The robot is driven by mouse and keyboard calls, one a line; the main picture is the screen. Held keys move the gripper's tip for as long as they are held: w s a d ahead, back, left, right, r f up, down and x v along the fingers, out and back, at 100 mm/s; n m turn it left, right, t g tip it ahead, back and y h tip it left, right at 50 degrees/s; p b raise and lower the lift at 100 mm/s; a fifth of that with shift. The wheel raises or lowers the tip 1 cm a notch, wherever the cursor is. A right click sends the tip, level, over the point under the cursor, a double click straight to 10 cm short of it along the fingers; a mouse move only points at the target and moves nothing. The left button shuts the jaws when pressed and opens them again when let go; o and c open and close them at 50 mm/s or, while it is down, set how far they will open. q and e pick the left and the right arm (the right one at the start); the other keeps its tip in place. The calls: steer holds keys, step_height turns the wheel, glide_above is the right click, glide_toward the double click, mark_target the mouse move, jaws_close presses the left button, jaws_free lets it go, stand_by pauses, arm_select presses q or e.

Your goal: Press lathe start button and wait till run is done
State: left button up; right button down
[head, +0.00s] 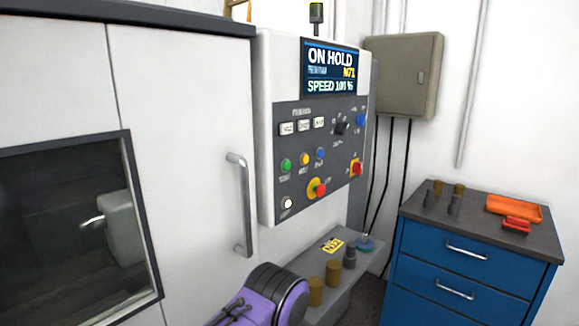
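The lathe's control panel (316,133) stands right of the machine door. Its screen (330,68) reads "ON HOLD" and "SPEED 100 %". A green button (286,165) sits at the left of the button row; its label is too small to read surely. A purple and black part of mine is at the bottom edge. Neither gripper shows.
The lathe door has a window (75,225) and a vertical handle (241,205). A ledge (305,312) below the panel holds several small cylinders. A blue drawer cabinet (470,255) with an orange tray (514,207) stands at right. A grey box (405,75) hangs on the wall.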

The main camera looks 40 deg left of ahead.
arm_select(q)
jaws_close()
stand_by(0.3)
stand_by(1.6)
